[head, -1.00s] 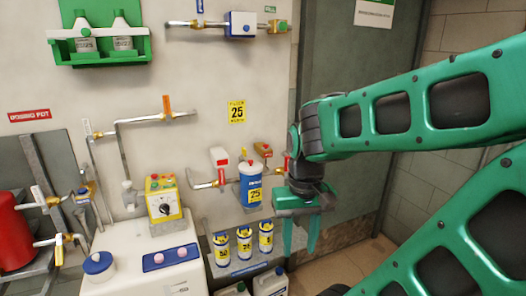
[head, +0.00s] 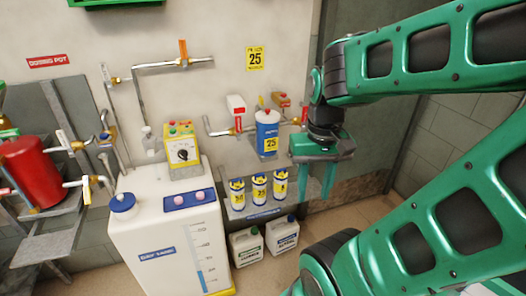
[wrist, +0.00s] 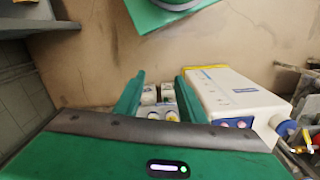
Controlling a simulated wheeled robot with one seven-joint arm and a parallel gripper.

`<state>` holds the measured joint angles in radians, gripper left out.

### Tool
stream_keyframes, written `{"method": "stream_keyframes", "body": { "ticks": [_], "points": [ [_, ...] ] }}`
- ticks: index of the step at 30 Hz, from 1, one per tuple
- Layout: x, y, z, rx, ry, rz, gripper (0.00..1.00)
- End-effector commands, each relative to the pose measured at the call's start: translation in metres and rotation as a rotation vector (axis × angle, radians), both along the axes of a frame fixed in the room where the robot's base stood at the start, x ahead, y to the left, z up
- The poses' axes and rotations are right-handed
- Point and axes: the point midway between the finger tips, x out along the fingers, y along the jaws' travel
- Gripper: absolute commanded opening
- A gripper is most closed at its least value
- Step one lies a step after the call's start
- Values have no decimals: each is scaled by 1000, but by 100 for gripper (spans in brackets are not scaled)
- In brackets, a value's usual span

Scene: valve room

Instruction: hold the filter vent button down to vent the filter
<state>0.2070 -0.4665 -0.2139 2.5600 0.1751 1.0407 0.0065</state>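The filter is not clearly seen in the wrist view.
Several spare cartridges (head: 259,188) stand on a shelf below. A white tank (head: 160,235) and a yellow control box (head: 182,152) are left. Two jugs (head: 282,233) stand on the floor.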

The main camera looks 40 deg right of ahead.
Motion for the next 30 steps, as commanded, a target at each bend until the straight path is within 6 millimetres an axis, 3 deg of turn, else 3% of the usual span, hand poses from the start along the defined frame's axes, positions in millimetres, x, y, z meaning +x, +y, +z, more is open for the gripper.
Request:
{"method": "stream_keyframes", "body": {
  "ticks": [14,19,30],
  "points": [
    [0,0,0,0,0,0,37],
    [0,0,0,0,0,0,1],
    [0,0,0,0,0,0,0]
  ]
}}
